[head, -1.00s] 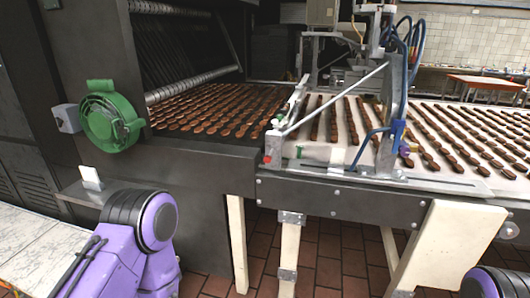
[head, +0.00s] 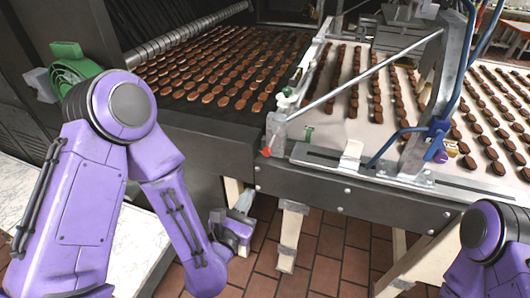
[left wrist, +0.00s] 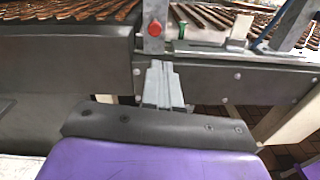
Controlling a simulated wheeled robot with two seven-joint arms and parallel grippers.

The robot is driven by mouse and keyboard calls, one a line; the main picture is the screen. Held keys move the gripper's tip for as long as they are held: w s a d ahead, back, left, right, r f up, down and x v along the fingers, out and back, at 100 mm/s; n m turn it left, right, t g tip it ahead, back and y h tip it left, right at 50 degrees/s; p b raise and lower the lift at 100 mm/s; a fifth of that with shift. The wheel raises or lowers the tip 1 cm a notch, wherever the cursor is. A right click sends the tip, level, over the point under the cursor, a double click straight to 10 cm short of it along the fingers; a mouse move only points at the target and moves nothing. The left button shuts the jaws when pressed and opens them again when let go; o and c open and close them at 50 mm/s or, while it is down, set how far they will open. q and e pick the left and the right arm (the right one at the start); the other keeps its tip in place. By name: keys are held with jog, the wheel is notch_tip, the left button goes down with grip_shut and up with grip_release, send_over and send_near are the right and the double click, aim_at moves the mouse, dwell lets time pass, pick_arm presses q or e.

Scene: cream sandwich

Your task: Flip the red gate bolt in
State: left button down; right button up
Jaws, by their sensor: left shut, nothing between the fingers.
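The red bolt (head: 266,152) is a small red knob at the lower end of the grey metal gate bracket (head: 276,128), at the near edge of the conveyor. It also shows in the left wrist view (left wrist: 155,28), just above the fingertips in the picture. My left gripper (head: 244,196) is below and a little left of it in the head view, in front of the dark conveyor frame. Its fingers are shut and empty, and they point toward the bolt in the left wrist view (left wrist: 160,64). They look apart from the bolt. My right gripper is out of view.
A dark frame beam (head: 350,195) runs under the conveyor edge. Rows of chocolate-coloured biscuits (head: 215,75) lie on the belts. A slanted metal rod (head: 365,75) and blue tubing (head: 400,140) stand right of the bolt. The tiled floor (head: 325,260) is open below.

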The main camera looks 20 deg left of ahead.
pick_arm(q)
jog(key=n, duration=0.1)
jog(key=p, duration=0.1)
send_near(265, 154)
jog(key=shift+n, duration=0.4)
jog(key=w, duration=0.5)
jog(key=shift+w+d+r, duration=0.1)
jog(key=shift+w+d, duration=0.2)
jog(key=shift+w, duration=0.65)
